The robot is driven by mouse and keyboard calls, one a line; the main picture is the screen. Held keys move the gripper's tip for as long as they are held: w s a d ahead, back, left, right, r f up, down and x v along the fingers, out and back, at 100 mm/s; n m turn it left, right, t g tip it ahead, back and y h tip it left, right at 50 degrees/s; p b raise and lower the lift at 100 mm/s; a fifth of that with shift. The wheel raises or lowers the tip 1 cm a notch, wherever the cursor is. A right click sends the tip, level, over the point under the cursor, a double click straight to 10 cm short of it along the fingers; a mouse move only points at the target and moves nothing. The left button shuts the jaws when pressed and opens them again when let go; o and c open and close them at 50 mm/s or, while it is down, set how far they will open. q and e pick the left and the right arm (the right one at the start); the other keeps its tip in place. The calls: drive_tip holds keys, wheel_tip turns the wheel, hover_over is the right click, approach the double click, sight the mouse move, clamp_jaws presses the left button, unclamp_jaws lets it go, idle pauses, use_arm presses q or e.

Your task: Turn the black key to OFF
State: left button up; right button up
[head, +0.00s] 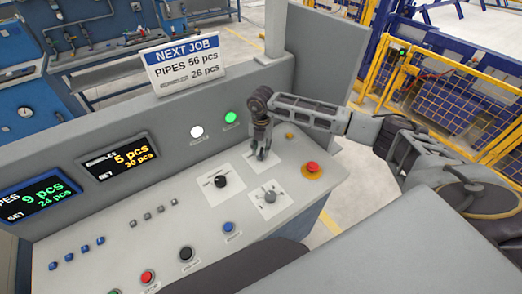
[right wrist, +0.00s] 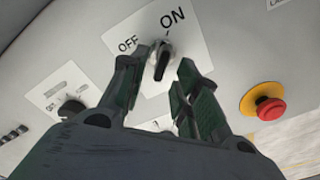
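The black key (right wrist: 161,64) sits in a silver lock on a white plate (right wrist: 190,46) in the right wrist view. OFF is printed to its left and ON above it to the right. The key lies roughly in line with ON. My right gripper (right wrist: 168,72) is open, with one finger on each side of the key; I cannot tell if either finger touches it. In the head view my right gripper (head: 262,152) points down at the far part of the console and mostly hides the key. My left gripper is not in view.
The console (head: 110,225) also holds a black selector knob (head: 220,181), a silver knob (head: 270,197), a red mushroom button (head: 311,168) on yellow, and several push buttons. White (head: 196,131) and green (head: 231,117) lamps are lit on the panel behind. A NEXT JOB sign (head: 183,65) stands above.

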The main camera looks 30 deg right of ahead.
drive_tip(key=shift+f, duration=1.25)
drive_tip(key=shift+c, duration=0.5)
clamp_jaws()
